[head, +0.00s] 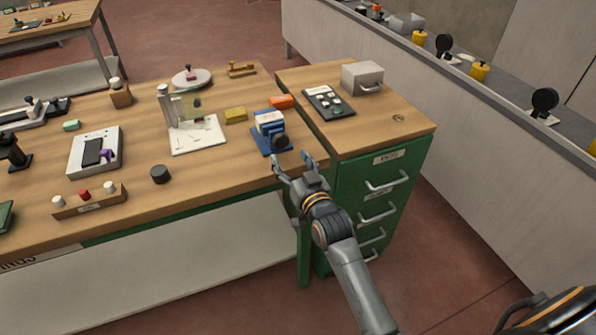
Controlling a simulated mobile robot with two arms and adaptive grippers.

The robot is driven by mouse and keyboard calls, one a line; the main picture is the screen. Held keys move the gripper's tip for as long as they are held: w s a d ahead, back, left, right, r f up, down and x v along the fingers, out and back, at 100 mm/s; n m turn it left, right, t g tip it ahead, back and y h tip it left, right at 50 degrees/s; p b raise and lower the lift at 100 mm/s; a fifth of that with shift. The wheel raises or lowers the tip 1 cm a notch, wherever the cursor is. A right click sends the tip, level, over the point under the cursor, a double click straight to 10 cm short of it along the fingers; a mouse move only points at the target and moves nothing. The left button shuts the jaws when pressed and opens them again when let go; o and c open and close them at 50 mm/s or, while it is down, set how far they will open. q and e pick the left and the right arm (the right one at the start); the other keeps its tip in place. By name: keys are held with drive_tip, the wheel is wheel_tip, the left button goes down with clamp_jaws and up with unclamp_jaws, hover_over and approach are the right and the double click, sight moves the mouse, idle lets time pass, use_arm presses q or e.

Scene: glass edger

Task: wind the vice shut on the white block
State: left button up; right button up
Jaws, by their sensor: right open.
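The blue vice (266,141) stands near the right end of the wooden bench, close to its front edge. The white block (268,118) sits in the vice, between blue parts. Whether the jaws touch the block is too small to tell. A dark round knob or handwheel (279,141) is on the vice's near side. My right gripper (292,163) is open and empty, just in front of the vice at the bench edge. Its fingers are spread and appear apart from the knob. My left gripper is not in view.
A green drawer cabinet (412,133) stands right of the vice, with a dark tray (328,103) and grey box (362,78) on top. A black cylinder (160,174) stands left; bare bench lies between.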

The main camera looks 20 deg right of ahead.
drive_tip(key=s, duration=0.5)
drive_tip(key=shift+s+d, duration=0.1)
drive_tip(key=s+a+f+n+g, duration=0.1)
drive_tip(key=s+f+g, duration=0.25)
drive_tip(key=f, duration=0.85)
drive_tip(key=s+f+g, duration=0.2)
drive_tip(key=s+f, duration=0.3)
drive_tip(key=f, duration=0.6)
drive_tip(key=s+a+f+n+g, duration=0.1)
drive_tip(key=s+f+g, duration=0.25)
drive_tip(key=f, duration=0.85)
drive_tip(key=s+d+f+g, duration=0.1)
drive_tip(key=s+f+g, duration=0.2)
drive_tip(key=s+f, duration=1)
drive_tip(key=s+d+f+g, duration=0.1)
drive_tip(key=s+f, duration=0.1)
drive_tip(key=s, duration=0.6)
drive_tip(key=s+d+f+n+g, duration=0.1)
drive_tip(key=s+d+f+g, duration=0.1)
drive_tip(key=s, duration=0.5)
drive_tip(key=s+d+f+g, duration=0.1)
drive_tip(key=s+f+g, duration=0.1)
drive_tip(key=s, duration=0.6)
drive_tip(key=shift+s+d+f+h, duration=0.2)
drive_tip(key=shift+s+f+h, duration=0.1)
drive_tip(key=shift+f, duration=0.6)
